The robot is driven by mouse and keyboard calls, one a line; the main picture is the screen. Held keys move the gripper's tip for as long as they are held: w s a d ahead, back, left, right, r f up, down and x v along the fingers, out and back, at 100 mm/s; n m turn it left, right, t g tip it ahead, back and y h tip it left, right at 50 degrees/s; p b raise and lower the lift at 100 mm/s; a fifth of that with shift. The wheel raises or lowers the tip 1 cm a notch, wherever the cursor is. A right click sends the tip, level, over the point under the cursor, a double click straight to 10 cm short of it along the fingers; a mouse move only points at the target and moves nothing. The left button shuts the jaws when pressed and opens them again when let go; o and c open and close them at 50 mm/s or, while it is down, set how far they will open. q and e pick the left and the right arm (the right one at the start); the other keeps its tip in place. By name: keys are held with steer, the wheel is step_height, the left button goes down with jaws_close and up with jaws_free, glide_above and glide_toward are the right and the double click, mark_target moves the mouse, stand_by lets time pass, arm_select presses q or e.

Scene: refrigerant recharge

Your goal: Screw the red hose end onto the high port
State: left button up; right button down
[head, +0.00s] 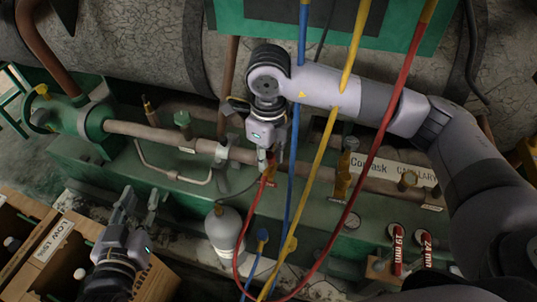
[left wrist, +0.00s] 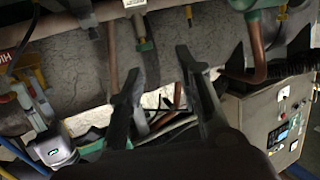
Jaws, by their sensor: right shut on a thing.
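The red hose (head: 377,140) hangs from the top right, loops low and rises to my right gripper (head: 267,158). My right gripper is shut on the red hose end, beside the brown pipe. The high port is hidden behind the gripper in the head view; whether the hose end touches it cannot be told. In the left wrist view a red label reading "HI" (left wrist: 14,52) and a yellow part (left wrist: 42,78) show near my right gripper (left wrist: 38,105). My left gripper (head: 140,200) is open and empty at the lower left; its spread fingers also show in the left wrist view (left wrist: 158,75).
The blue hose (head: 293,150) and yellow hose (head: 325,140) hang close to my right gripper. A grey-white bottle (head: 224,228) stands below it. Red 19 mm and 24 mm tools (head: 398,245) are at the lower right.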

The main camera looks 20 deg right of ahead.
arm_select(q)
steer(key=shift+s+a+f, duration=0.1)
steer(key=shift+s+f, duration=0.05)
steer(key=shift+f, duration=0.25)
arm_select(e)
steer(key=shift+f+m, duration=0.15)
steer(key=shift+m, duration=0.25)
steer(key=shift+s, duration=0.1)
steer(key=shift+m, duration=0.9)
steer(key=c, duration=1.7)
jaws_free()
steer(key=o, duration=0.4)
arm_select(q)
steer(key=shift+s+a+f+g+y, duration=0.15)
steer(key=shift+s+f+g, duration=0.1)
steer(key=shift+f+g, duration=0.15)
steer(key=shift+s+a+f+g+y, duration=0.1)
steer(key=shift+s+f+g+y, duration=0.15)
steer(key=shift+f, duration=0.2)
steer(key=shift+w+r+p, duration=0.15)
steer(key=shift+p, duration=0.15)
arm_select(e)
steer(key=shift+r, duration=0.2)
